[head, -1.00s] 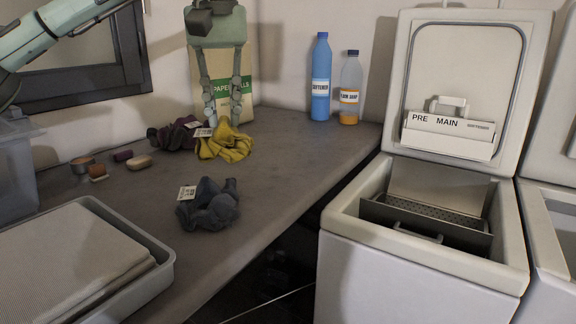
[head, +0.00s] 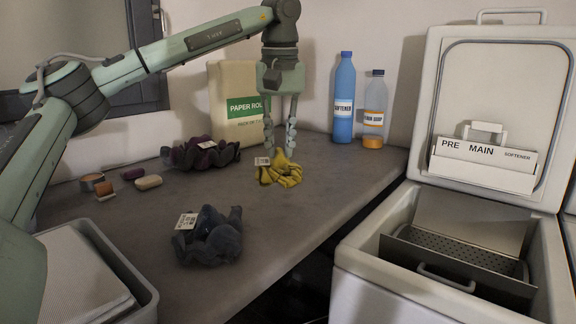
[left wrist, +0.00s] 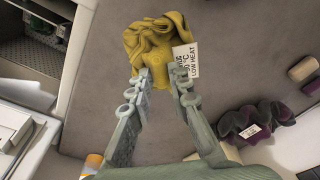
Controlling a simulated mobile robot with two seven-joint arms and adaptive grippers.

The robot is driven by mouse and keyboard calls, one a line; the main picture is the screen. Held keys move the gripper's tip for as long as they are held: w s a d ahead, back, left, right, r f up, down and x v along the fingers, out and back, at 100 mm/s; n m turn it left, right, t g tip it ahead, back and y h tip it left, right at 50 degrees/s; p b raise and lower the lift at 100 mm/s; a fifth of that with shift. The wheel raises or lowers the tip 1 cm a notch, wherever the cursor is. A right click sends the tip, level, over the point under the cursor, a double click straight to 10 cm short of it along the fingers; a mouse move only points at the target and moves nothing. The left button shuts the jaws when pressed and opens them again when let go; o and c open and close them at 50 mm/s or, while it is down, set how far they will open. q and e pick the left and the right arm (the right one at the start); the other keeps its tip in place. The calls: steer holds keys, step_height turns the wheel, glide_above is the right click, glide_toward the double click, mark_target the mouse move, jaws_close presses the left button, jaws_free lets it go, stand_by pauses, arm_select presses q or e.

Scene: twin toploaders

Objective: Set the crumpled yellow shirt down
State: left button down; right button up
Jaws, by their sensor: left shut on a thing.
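The crumpled yellow shirt (head: 279,172) is at the back of the grey counter, in front of the paper roll bag. My left gripper (head: 281,150) points straight down and is shut on its top. In the left wrist view the yellow shirt (left wrist: 155,45) sits between the fingertips (left wrist: 160,80), with a white tag reading "LOW HEAT" (left wrist: 186,61) at its side. The shirt's lower edge appears at or just above the counter; I cannot tell whether it touches. My right gripper is not in view.
A dark purple garment (head: 203,153) lies left of the shirt, and a dark grey one (head: 209,238) nearer. A blue softener bottle (head: 344,100) and a clear bottle (head: 374,112) stand at the back right. The open toploader (head: 450,240) is at right. Counter between the garments is clear.

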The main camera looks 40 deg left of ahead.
mark_target(288, 160)
arm_select(q)
steer(key=w+f, duration=0.2)
steer(key=w, duration=0.1)
steer(key=shift+a, duration=0.1)
steer(key=shift+f+p, duration=0.3)
steer(key=shift+f, duration=1.65)
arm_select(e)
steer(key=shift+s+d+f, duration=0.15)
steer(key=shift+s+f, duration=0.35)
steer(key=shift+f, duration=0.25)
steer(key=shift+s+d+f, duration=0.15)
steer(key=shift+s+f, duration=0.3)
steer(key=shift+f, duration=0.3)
arm_select(q)
steer(key=c, duration=1.9)
jaws_free()
steer(key=shift+f, duration=0.2)
steer(key=o, duration=0.5)
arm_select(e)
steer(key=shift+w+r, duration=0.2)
